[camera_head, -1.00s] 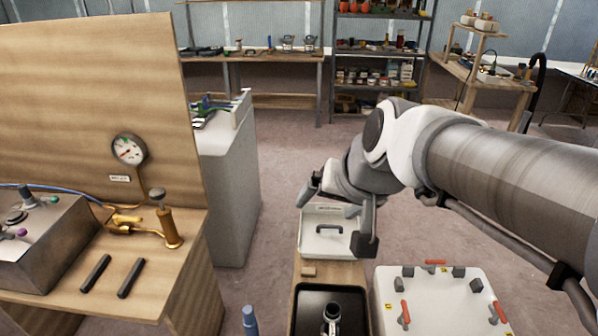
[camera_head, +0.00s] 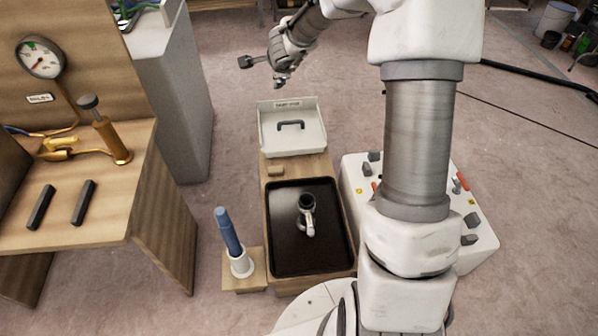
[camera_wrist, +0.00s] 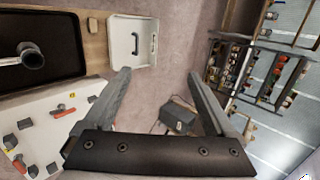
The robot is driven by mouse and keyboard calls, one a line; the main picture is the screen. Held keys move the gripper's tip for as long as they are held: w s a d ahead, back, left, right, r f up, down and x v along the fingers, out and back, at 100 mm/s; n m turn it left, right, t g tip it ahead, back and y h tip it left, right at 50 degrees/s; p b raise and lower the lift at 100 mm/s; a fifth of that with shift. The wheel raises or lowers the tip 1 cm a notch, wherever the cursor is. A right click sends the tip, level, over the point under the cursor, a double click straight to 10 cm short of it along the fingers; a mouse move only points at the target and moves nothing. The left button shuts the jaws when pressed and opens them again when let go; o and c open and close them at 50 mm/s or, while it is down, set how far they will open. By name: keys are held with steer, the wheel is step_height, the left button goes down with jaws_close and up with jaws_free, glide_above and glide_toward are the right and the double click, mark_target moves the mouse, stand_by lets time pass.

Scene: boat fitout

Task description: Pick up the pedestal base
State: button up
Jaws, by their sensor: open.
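A silver metal fitting with a dark round end (camera_head: 307,213) lies on a black tray (camera_head: 284,262). It is the likeliest pedestal base, though I cannot be sure. The wrist view shows it at the upper left (camera_wrist: 32,55), partly cut off by the frame. My gripper (camera_head: 262,70) is beyond the white bin, well away from the fitting. In the wrist view my gripper's two fingers (camera_wrist: 157,74) are spread, with nothing between them.
A white bin (camera_head: 311,142) with a dark handle inside stands behind the black tray. A blue-handled tool (camera_head: 229,232) stands in a white holder at left. A white panel with red levers (camera_head: 481,220) is at right, partly behind my arm. A wooden bench (camera_head: 120,215) stands at far left.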

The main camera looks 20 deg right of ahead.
steer(key=d+f+m+g+h+b, duration=0.15)
steer(key=d+f+m, duration=0.25)
steer(key=f, duration=0.6)
steer(key=m+g+y+b, duration=0.3)
steer(key=m+g+b, duration=0.2)
steer(key=m+g, duration=0.4)
glide_above(308, 197)
steer(key=s, duration=0.2)
step_height(308, 197, down, 27)
steer(key=m, duration=0.1)
steer(key=shift+t+h, duration=0.25)
steer(key=shift+t, duration=0.2)
steer(key=f+b, duration=0.1)
steer(key=f, duration=0.2)
steer(key=f+b, duration=0.1)
steer(key=f, duration=0.3)
steer(key=f+b, duration=0.2)
steer(key=f, duration=0.1)
steer(key=shift+w+a+f, duration=0.2)
steer(key=shift+a+f, duration=0.1)
steer(key=shift+f, duration=0.1)
steer(key=shift+a+f+b, duration=0.15)
steer(key=shift+f+b, duration=0.65)
steer(key=shift+f, duration=0.75)
steer(key=shift+a+f+b, duration=0.1)
steer(key=shift+f+b, duration=0.65)
steer(key=shift+f, duration=0.8)
steer(key=shift+r, duration=0.1)
jaws_close()
steer(key=shift+w+r, duration=0.1)
